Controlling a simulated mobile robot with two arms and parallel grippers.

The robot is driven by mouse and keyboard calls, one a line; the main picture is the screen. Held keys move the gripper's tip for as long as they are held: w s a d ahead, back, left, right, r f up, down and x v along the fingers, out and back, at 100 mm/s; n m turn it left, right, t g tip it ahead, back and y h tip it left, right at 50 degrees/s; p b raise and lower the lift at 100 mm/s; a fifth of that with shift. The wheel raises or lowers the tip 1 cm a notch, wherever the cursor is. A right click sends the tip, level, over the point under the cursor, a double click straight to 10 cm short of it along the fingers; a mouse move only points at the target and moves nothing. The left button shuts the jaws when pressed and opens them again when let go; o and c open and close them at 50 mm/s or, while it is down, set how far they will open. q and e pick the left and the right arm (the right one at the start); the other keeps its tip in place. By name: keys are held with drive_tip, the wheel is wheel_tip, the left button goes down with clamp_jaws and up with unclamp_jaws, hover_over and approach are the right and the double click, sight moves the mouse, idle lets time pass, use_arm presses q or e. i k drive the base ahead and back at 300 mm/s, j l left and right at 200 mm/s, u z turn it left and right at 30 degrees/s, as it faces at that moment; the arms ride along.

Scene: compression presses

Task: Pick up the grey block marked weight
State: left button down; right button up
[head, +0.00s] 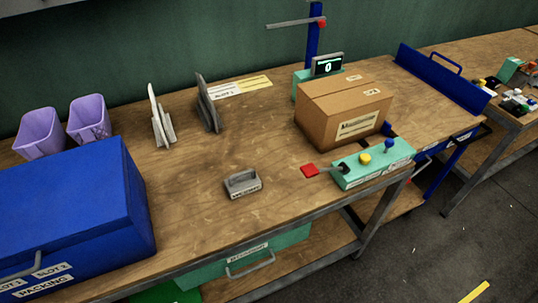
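The grey block marked weight (243,186) sits on the wooden workbench (215,223), near its front edge in the middle of the head view. It has a raised handle on top and a light label on its front face, too small to read clearly. Nothing touches it, and bare wood surrounds it. Neither of my grippers shows in the head view.
A blue box (70,205) stands at the left, with purple bins (90,120) behind it. A cardboard box (343,108) and a green control panel (373,164) with knobs stand to the right. Upright plates (208,103) stand at the back. The middle is clear.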

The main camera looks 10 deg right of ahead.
sight(241, 183)
drive_tip(key=l+u, duration=0.75)
drive_tip(key=k+l+u, duration=0.1)
drive_tip(key=l+u, duration=0.25)
